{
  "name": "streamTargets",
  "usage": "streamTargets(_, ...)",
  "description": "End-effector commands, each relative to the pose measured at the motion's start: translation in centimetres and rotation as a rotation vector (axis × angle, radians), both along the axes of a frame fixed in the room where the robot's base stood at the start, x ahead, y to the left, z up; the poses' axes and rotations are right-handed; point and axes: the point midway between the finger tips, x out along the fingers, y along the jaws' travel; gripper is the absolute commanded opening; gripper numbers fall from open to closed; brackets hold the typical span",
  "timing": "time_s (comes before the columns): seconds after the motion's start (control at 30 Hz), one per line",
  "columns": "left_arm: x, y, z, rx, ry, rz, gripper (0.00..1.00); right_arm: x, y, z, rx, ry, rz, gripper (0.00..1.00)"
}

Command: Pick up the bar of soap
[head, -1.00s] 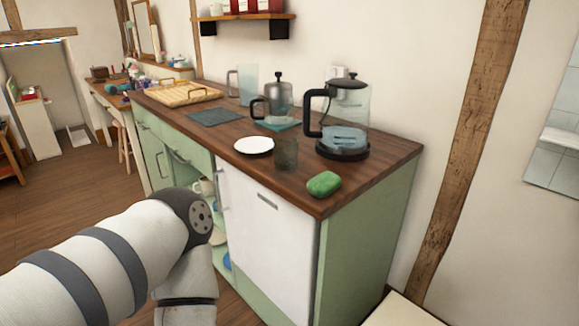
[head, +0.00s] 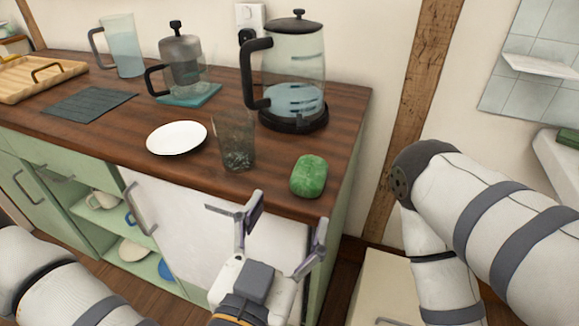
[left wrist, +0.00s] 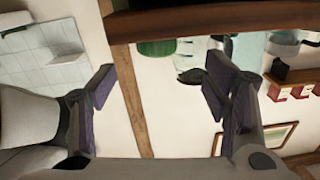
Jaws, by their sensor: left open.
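The bar of soap (head: 308,177) is a green, rounded block lying on the dark wooden countertop (head: 345,120), near its front right corner. My left gripper (head: 284,218) is open and empty, just in front of the counter's front edge, below and slightly left of the soap in the head view. Its fingers point towards the counter and do not touch the soap. In the left wrist view the green soap (left wrist: 157,47) shows upside down at the counter edge, between and beyond the open fingers (left wrist: 158,86). My right arm shows at the right; its gripper is not visible.
A clear tumbler (head: 235,142) stands just left of the soap, with a white saucer (head: 177,137) beyond it. A glass kettle (head: 296,75) stands behind. A white cabinet front (head: 200,205) lies below the counter. The counter right around the soap is clear.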

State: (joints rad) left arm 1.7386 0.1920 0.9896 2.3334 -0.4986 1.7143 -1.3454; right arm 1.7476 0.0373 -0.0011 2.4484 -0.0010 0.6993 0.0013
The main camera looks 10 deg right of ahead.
Motion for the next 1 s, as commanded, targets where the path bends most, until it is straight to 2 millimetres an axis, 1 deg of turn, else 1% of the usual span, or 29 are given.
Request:
streamTargets(0.03, 0.9, -0.5, -0.3, 0.0, 0.003, 0.003, 0.69, -0.3, 0.0, -0.2, -0.001, 0.009, 0.0, 0.64)
streamTargets(0.1, 2.1, -1.2, -0.3, 0.0, 0.003, 0.003, 0.69, -0.4, 0.0, -0.4, 0.0, 0.013, 0.0, 0.64)
streamTargets(0.27, 3.9, -2.3, -0.3, 0.001, 0.004, 0.001, 0.69, -0.6, 0.0, -0.6, 0.0, 0.019, 0.0, 0.64)
streamTargets(0.4, 6.5, -3.9, -0.4, 0.0, 0.006, 0.003, 0.69, -0.9, 0.0, -1.0, 0.0, 0.031, 0.0, 0.64)
streamTargets(0.5, 7.7, -4.8, -0.4, 0.001, 0.005, -0.001, 0.69, -1.1, 0.0, -1.1, 0.0, 0.036, 0.001, 0.64)
streamTargets(0.6, 8.2, -5.1, -0.3, 0.002, 0.005, -0.003, 0.69, -1.1, 0.0, -1.2, 0.0, 0.036, 0.001, 0.64)
streamTargets(0.77, 8.2, -5.1, -0.2, 0.001, 0.004, -0.003, 0.69, -1.1, 0.0, -1.1, 0.0, 0.035, 0.001, 0.64)
streamTargets(0.87, 8.2, -5.1, -0.2, 0.001, 0.004, -0.003, 0.49, -1.1, 0.0, -1.1, 0.0, 0.035, 0.001, 0.64)
streamTargets(0.9, 8.2, -5.1, -0.2, 0.001, 0.004, -0.003, 0.4, -1.0, 0.0, -1.1, 0.0, 0.035, 0.001, 0.64)
streamTargets(0.97, 8.2, -5.1, -0.2, 0.001, 0.004, -0.003, 0.26, -1.0, 0.0, -1.1, 0.0, 0.035, 0.001, 0.64)
streamTargets(1.0, 8.2, -5.1, -0.2, 0.001, 0.004, -0.003, 0.17, -1.0, 0.0, -1.1, 0.0, 0.035, 0.001, 0.64)
